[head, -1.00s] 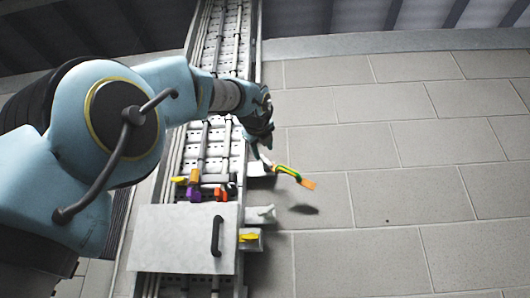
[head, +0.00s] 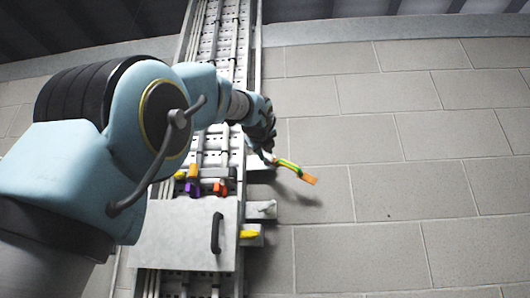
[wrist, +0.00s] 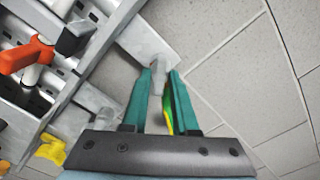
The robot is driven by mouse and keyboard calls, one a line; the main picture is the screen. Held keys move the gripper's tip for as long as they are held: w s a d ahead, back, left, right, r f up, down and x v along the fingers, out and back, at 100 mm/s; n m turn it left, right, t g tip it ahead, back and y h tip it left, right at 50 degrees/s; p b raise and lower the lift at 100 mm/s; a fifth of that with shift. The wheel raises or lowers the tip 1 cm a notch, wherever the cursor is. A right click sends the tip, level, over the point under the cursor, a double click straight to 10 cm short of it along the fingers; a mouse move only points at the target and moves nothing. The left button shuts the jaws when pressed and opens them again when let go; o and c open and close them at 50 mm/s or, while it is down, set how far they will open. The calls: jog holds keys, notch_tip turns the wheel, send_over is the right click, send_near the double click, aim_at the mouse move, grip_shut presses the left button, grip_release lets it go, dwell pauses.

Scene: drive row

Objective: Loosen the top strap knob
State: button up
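The top strap knob (wrist: 158,79) is a small grey post on a grey bracket plate (wrist: 145,38) at the right side of the rack. My gripper (wrist: 160,72) has its two teal fingers on either side of this post, tips close to it. I cannot tell whether they press on it. In the head view my gripper (head: 267,152) is at the upper bracket, and the knob is hidden there. A green-yellow strap (head: 287,165) with an orange end (head: 309,180) sticks out to the right.
Below are a grey knob (head: 263,209) and a yellow knob (head: 249,234) on brackets. Orange (head: 220,188), purple (head: 193,188) and yellow (head: 180,175) parts sit on the rack above a grey panel with a black handle (head: 217,233).

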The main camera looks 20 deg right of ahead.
grip_shut()
jog(key=shift+n, duration=0.3)
jog(key=n+b, duration=0.1)
jog(key=n, duration=0.3)
jog(key=shift+a+f+n, duration=0.1)
jog(key=shift+n, duration=0.2)
jog(key=n+b, duration=0.1)
jog(key=n, duration=0.3)
jog(key=shift+n+b, duration=0.3)
jog(key=n+b, duration=0.1)
jog(key=n, duration=0.4)
jog(key=shift+f, duration=0.1)
jog(key=n, duration=0.5)
jog(key=shift+b, duration=0.4)
